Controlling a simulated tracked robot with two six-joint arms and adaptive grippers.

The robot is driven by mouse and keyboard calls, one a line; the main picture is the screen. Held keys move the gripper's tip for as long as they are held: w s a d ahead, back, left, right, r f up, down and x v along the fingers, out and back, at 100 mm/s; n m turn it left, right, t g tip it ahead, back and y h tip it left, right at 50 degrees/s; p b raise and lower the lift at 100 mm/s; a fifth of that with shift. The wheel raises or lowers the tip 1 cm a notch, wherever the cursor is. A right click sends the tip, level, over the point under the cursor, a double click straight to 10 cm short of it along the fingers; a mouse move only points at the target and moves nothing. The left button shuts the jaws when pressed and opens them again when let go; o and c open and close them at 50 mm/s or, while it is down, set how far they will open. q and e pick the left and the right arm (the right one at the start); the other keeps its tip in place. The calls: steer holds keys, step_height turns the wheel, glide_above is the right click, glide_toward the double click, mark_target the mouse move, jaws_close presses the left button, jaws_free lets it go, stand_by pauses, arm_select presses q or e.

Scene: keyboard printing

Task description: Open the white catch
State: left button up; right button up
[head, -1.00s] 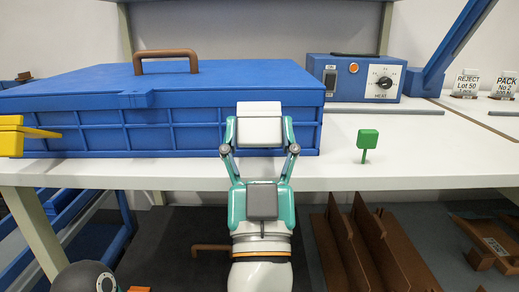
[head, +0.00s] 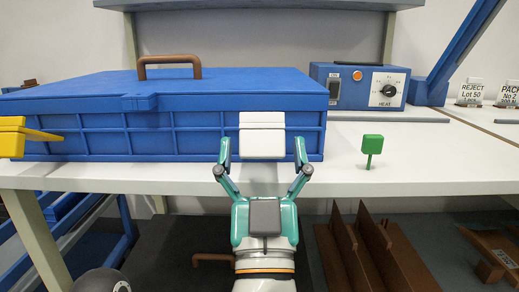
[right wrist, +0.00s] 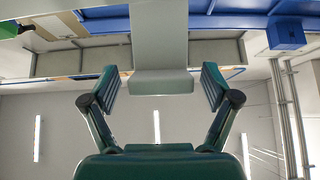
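The white catch (head: 262,143) is on the front of the blue case (head: 110,135), near its right end. It hangs down over the case's front face. My right gripper (head: 262,158) is open below and in front of it, with one finger on each side. Both fingers stand apart from the catch. In the right wrist view, the catch (right wrist: 160,50) is a pale block reaching down between the open fingers of my right gripper (right wrist: 161,88). A yellow catch (head: 12,138) sticks out at the case's left end. My left gripper is not in view.
A brown handle (head: 168,61) stands on the case lid. A green tab (head: 372,143) stands near the front edge of the white table (head: 420,170). A blue heater box (head: 350,85) stands behind. Brown racks (head: 360,245) lie below the table.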

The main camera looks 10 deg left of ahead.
steer(key=shift+s+r, duration=0.1)
steer(key=shift+r, duration=0.05)
steer(key=shift+r, duration=0.2)
step_height(320, 180, up, 9)
steer(key=shift+r, duration=0.2)
